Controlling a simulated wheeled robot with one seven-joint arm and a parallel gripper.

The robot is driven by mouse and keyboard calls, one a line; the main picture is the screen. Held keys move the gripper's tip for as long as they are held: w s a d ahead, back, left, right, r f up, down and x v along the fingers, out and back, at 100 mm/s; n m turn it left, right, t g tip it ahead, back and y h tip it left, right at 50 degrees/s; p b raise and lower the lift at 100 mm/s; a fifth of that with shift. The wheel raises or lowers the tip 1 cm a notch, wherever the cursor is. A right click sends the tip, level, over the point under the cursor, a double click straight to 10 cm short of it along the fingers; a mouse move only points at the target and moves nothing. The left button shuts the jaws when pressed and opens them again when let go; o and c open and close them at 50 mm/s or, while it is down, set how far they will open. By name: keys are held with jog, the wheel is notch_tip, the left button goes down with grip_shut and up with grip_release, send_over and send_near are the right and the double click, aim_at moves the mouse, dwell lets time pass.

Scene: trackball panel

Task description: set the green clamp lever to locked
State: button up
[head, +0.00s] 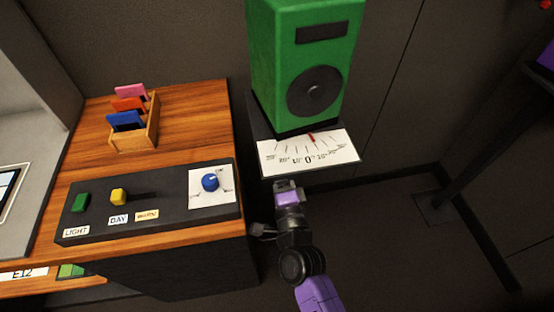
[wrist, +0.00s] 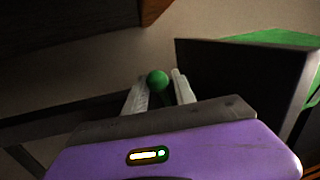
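A round green knob (wrist: 157,80), which looks like the end of the green clamp lever, shows in the wrist view between the tips of my gripper's two pale fingers. A short dark stem (wrist: 167,97) runs from it toward my gripper. My gripper (wrist: 160,84) is open, with a finger on each side of the knob and a small gap visible at the right finger. In the head view my gripper (head: 287,186) is just below the front edge of the white scale plate. The lever is hidden there, and I see no locked marking.
A green box with a black round disc (head: 314,92) stands above the white scale plate (head: 308,155), which has a red pointer. At left, a wooden desk (head: 190,115) holds a black panel (head: 100,188) with a blue ball (head: 210,182). Floor at right is mostly clear.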

jog(key=shift+d+r, duration=0.1)
jog(key=shift+d, duration=0.05)
jog(key=shift+s+d, duration=0.1)
jog(key=b+v, duration=0.1)
jog(key=v, duration=0.6)
jog(key=shift+s, duration=0.2)
dwell(0.4)
